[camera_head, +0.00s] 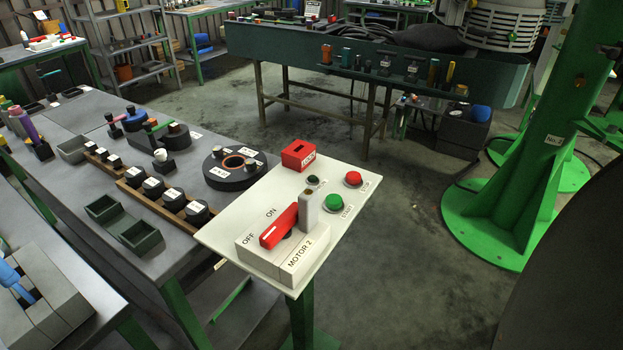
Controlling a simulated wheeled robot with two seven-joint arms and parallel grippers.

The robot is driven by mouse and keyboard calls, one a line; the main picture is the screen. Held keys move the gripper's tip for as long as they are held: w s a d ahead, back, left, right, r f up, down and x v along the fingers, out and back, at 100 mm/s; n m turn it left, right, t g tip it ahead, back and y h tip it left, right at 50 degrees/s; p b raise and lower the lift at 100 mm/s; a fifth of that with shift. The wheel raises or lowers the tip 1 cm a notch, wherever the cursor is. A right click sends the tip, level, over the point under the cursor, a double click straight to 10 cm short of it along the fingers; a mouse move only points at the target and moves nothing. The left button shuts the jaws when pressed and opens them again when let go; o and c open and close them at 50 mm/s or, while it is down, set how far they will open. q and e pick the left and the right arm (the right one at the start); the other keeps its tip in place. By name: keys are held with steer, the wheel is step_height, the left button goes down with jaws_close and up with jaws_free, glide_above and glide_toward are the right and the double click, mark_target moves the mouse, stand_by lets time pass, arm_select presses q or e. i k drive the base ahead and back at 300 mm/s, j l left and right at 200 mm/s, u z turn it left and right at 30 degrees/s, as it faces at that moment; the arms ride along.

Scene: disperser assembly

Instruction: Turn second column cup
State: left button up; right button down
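Several black cups with white labels (174,198) stand in a row on a wooden rail on the grey workbench (105,225) at the left. A second wooden rail behind it bears smaller black pieces with white labels (102,155). To the right of the rails, a round black base (216,180) has a copper-coloured ring in its middle and small pieces with pale labels on top. I cannot tell which piece is the second column cup. Neither of my grippers is in view, and nothing is seen being held.
A white control panel (345,230) with a red switch, buttons and "MOTOR 2" label stands in front of the bench's right end. Dark green trays (137,237) lie beside the rail. A green pillar (515,150) stands at right. Open floor (400,260) lies between.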

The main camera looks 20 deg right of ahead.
mark_target(579, 82)
steer(key=z, duration=2.4)
steer(key=i+j+z, duration=0.1)
steer(key=z, duration=0.35)
steer(key=j+z, duration=0.2)
steer(key=z, duration=0.25)
steer(key=j+z, duration=0.15)
steer(key=z, duration=0.3)
steer(key=i+j+z, duration=0.15)
steer(key=j+z, duration=0.25)
steer(key=j, duration=0.15)
steer(key=j+z, duration=0.4)
steer(key=j, duration=0.8)
steer(key=i+j+u, duration=0.1)
steer(key=j, duration=0.5)
steer(key=j+u, duration=0.1)
steer(key=j, duration=0.55)
steer(key=i+j, duration=0.1)
steer(key=j, duration=0.5)
